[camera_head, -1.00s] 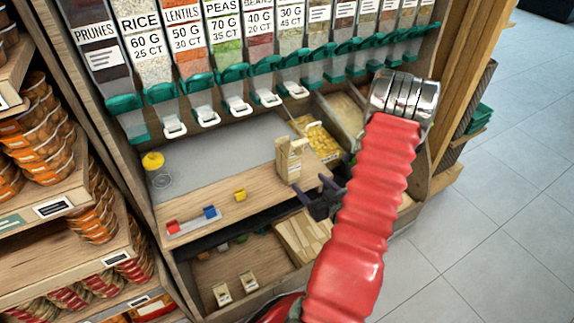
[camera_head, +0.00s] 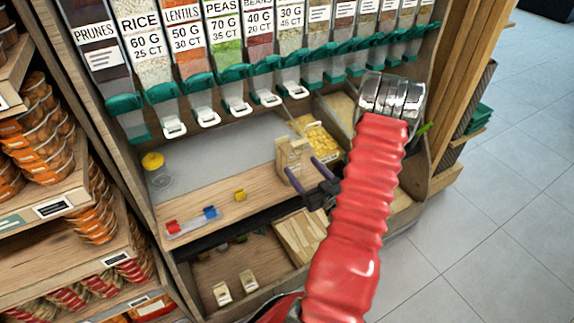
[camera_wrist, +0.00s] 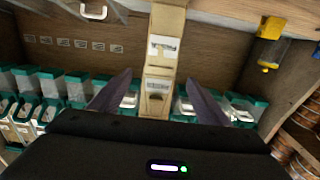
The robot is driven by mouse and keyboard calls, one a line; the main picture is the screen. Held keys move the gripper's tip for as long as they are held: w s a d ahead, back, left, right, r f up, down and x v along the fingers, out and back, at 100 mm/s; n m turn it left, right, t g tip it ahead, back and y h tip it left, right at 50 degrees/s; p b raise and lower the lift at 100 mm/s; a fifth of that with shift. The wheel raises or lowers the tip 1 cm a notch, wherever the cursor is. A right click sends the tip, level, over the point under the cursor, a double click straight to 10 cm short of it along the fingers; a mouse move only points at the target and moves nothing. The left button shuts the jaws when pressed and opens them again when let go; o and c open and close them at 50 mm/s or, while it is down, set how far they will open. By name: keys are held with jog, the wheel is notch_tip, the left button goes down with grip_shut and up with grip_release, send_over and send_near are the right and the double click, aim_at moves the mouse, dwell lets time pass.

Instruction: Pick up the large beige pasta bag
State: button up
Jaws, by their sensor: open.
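The beige pasta bag (camera_head: 288,155) stands upright on the wooden shelf in the head view, with a light label on its front. In the wrist view the bag (camera_wrist: 167,25) runs down the middle, between the two dark fingers. My gripper (camera_head: 301,165) is open at the bag, with one finger to each side. In the wrist view my gripper (camera_wrist: 159,78) shows a gap between each finger and the bag. I cannot tell how far the fingers reach along its sides.
Dispensers with green spouts (camera_head: 235,80) hang above the shelf. A yellow bin (camera_head: 320,140) lies behind the bag. Two small boxes (camera_head: 235,287) stand below.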

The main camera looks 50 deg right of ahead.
aim_at(295, 159)
jog(key=x, duration=0.5)
jog(key=shift+w+d, duration=0.1)
jog(key=shift+w, duration=0.2)
jog(key=shift+x, duration=2.6)
jog(key=shift+f, duration=0.15)
jog(key=shift+c, duration=0.7)
jog(key=c, duration=1.6)
jog(key=shift+o, duration=0.2)
notch_tip(295, 159, up, 10)
